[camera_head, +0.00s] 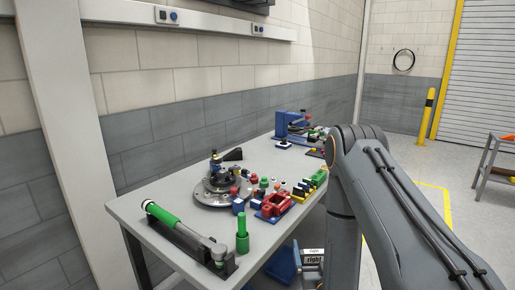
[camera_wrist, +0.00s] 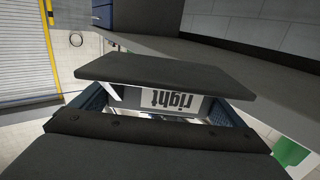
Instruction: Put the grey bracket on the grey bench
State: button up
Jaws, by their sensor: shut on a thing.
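In the wrist view a flat dark grey slab (camera_wrist: 155,72) spans the middle, just beyond my gripper (camera_wrist: 150,118). It appears to be the grey bracket; where the jaws touch it is not clear. My gripper is shut on it.
Red fixture blocks (camera_head: 274,204), a round metal fixture (camera_head: 212,201), a green-handled tool (camera_head: 163,216) and a green peg (camera_head: 242,240) crowd the bench top. A blue press (camera_head: 290,124) stands at its far end. A white "right" label (camera_head: 313,283) shows low beside my arm.

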aim_at(319, 255)
jog(key=shift+s+f+b, duration=0.15)
jog(key=shift+f+b, duration=0.25)
jog(key=s, duration=0.1)
jog(key=s+r, duration=0.1)
jog(key=s, duration=0.1)
jog(key=s+r, duration=0.1)
jog(key=s, duration=0.1)
jog(key=shift+r, duration=0.25)
jog(key=shift+w, duration=0.1)
